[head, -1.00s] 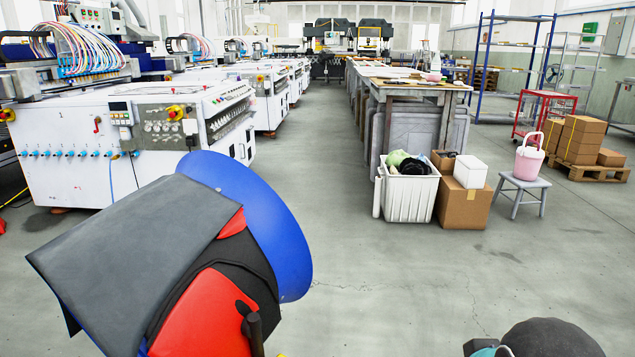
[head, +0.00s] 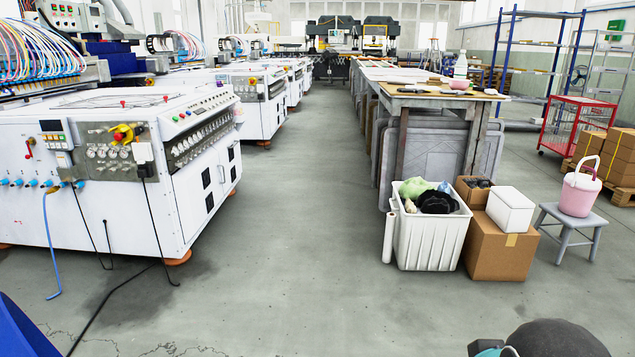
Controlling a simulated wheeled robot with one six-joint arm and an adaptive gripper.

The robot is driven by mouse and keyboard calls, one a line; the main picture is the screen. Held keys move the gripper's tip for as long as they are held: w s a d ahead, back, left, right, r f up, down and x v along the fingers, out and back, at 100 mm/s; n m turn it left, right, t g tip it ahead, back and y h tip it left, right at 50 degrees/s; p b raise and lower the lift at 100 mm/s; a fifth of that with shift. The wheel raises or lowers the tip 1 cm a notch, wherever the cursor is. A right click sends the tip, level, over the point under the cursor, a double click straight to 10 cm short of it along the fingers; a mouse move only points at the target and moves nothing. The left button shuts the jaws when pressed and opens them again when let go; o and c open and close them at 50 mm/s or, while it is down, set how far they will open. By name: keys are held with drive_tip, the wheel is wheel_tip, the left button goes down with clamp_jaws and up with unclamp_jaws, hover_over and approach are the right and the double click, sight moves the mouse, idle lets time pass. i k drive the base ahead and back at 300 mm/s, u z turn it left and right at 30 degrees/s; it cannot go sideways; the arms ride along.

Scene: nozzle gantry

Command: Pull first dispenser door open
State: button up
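The nearest white machine (head: 100,220) stands at the left, with control knobs, gauges and coloured hoses. I cannot tell for sure that it is the first dispenser. Its aisle-facing side (head: 192,200) has pale panels with small dark fittings. No panel there looks swung open, though which one is a door is unclear at this distance. My gripper is not in view. A dark rounded part with a teal edge at the bottom right seems to be my own arm.
A clear concrete aisle (head: 290,250) runs ahead. Black cables lie by the machine. On the right stand a white bin (head: 432,243), a cardboard box (head: 498,252), a stool (head: 568,228) with a pink bucket (head: 579,193), and a long worktable (head: 440,100). A blue edge (head: 25,335) shows bottom left.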

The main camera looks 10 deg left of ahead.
sight(197, 188)
drive_tip(key=i, duration=1.85)
drive_tip(key=u, duration=3.35)
drive_tip(key=i, duration=1)
drive_tip(key=z, duration=2.25)
drive_tip(key=i, duration=1.4)
